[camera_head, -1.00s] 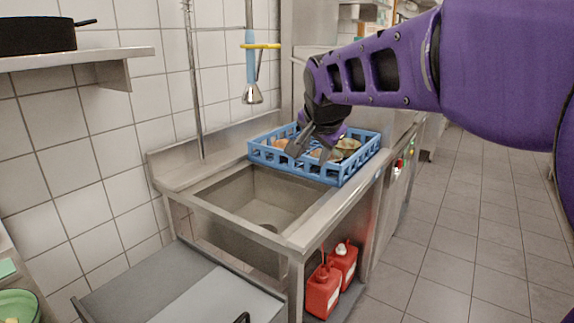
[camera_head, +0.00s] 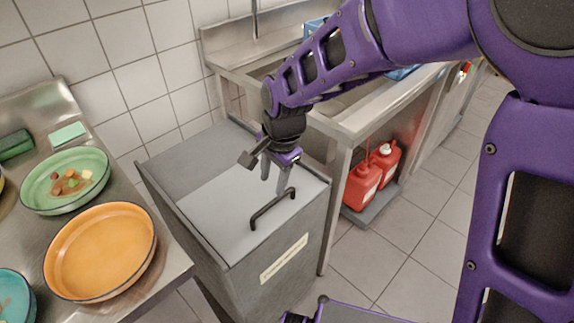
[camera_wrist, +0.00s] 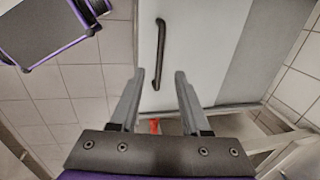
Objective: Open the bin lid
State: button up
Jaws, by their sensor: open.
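The bin (camera_head: 285,258) is a grey box with a label on its front, standing between the counter and the sink unit. Its light grey lid (camera_head: 215,208) lies flat and closed, with a black bar handle (camera_head: 272,208) near the front edge. My gripper (camera_head: 274,180) is above the lid, just behind the handle in the head view. In the wrist view my gripper (camera_wrist: 158,75) is open and empty, fingers pointing towards the lid (camera_wrist: 205,45). The handle (camera_wrist: 160,52) appears between and beyond the fingertips, apart from them.
A steel counter (camera_head: 165,275) at left holds an orange bowl (camera_head: 100,252), a green bowl with food scraps (camera_head: 66,200) and a teal bowl (camera_head: 12,295). The sink unit (camera_head: 350,125) stands behind right, with red canisters (camera_head: 362,186) below. Tiled floor is clear at right.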

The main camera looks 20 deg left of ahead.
aim_at(268, 205)
jog(key=f, duration=0.3)
jog(key=a+f+b, duration=0.1)
jog(key=f, duration=0.2)
jog(key=w+f, duration=0.1)
jog(key=f, duration=0.2)
jog(key=shift+a+f, duration=0.25)
jog(key=shift+a, duration=0.1)
jog(key=shift+c, duration=0.4)
grip_shut()
dwell(0.4)
